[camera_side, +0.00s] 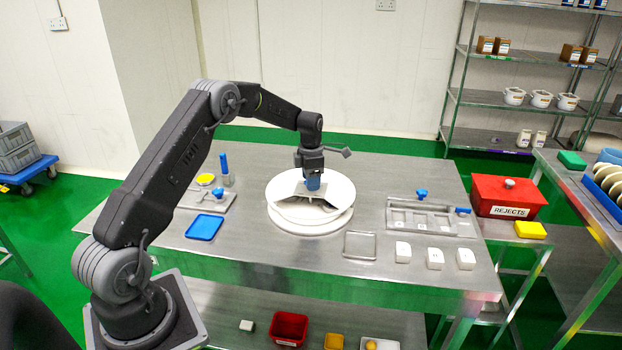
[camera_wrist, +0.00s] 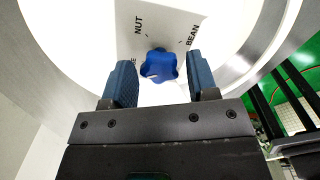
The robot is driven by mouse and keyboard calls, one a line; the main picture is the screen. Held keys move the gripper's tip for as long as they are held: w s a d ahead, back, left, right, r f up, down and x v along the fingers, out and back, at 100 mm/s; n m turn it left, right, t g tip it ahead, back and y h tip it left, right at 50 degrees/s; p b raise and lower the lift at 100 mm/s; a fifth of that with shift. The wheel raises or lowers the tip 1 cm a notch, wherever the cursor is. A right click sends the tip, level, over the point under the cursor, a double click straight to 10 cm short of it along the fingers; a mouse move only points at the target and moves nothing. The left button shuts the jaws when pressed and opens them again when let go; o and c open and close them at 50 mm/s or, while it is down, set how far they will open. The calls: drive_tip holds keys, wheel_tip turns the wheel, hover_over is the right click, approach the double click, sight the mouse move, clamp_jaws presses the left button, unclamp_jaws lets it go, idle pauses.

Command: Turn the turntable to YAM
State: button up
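The white round turntable (camera_side: 290,219) stands on the steel table, with a grey-white plate (camera_wrist: 128,22) on top. In the wrist view the plate carries the words NUT and BEAN; a third word beside the knob is mostly hidden, and I cannot read YAM. A blue lobed knob (camera_wrist: 160,65) sits on the plate. My gripper (camera_wrist: 160,78) points down over the turntable and also shows in the side view (camera_side: 312,186). Its blue-padded fingers are apart, one on each side of the knob, with gaps visible. I cannot tell whether the tips reach knob height.
A blue tray (camera_side: 205,227) and a fixture with a blue handle lie left of the turntable. To the right are a steel plate (camera_side: 360,245), several white blocks (camera_side: 435,259), a steel fixture (camera_side: 428,217) and the red REJECTS box (camera_side: 508,195).

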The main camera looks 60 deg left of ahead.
clamp_jaws()
drive_tip(key=shift+n, duration=3.3)
drive_tip(key=shift+r+n, duration=0.1)
drive_tip(key=shift+n, duration=0.6)
drive_tip(key=shift+o, duration=1.1)
unclamp_jaws()
